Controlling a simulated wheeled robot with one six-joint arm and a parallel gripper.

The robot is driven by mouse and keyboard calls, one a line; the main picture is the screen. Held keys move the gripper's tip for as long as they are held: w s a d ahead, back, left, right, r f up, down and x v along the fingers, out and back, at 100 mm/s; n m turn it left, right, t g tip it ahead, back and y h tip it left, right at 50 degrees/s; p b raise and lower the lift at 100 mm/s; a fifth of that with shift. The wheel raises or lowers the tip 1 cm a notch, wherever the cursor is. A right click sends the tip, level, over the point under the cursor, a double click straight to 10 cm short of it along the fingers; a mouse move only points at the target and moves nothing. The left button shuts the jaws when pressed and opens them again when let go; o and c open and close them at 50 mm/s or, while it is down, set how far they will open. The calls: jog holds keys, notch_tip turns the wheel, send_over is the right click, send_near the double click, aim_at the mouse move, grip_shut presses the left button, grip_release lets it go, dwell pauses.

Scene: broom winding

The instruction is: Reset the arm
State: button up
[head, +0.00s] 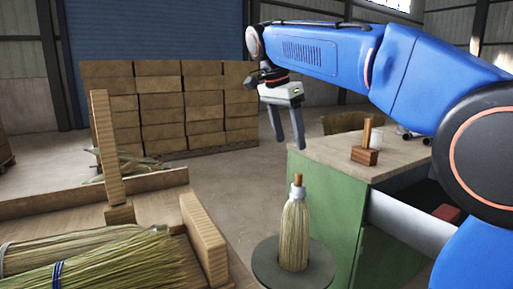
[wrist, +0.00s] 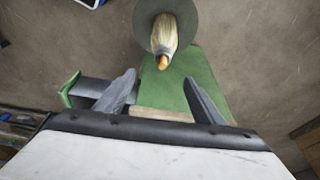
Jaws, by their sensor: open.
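My blue arm reaches in from the right in the head view. My gripper (head: 290,140) hangs in the air, fingers pointing down, open with nothing between them. It is above and behind a bundled broom head (head: 295,228) with a wooden stub on top, which stands upright on a round grey turntable (head: 263,262). In the wrist view my gripper (wrist: 158,88) is open and empty. The broom (wrist: 164,38) and the grey disc (wrist: 146,10) show beyond the fingertips at the top of that picture.
A green cabinet (head: 325,207) with a wooden top stands right of the broom, bearing a small wooden block with a peg (head: 366,155). Straw bundles (head: 110,262) lie in a wooden rack at left. Stacked cardboard-coloured boxes (head: 160,105) stand behind. Floor between is clear.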

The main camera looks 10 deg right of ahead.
jog(key=s+d+f+n+t+y, duration=0.1)
jog(key=s+d+f+n, duration=0.3)
jog(key=s+f, duration=0.3)
jog(key=s+d+f+n+y, duration=0.1)
jog(key=s+d+f+n, duration=0.2)
jog(key=s+d+f, duration=0.35)
jog(key=s+f+n+t+y, duration=0.1)
jog(key=s+f+n, duration=0.5)
jog(key=s+f, duration=1)
jog(key=shift+s+d+f+t, duration=0.2)
jog(key=shift+d+f+t, duration=0.15)
jog(key=shift+f+t, duration=0.35)
jog(key=shift+r, duration=0.1)
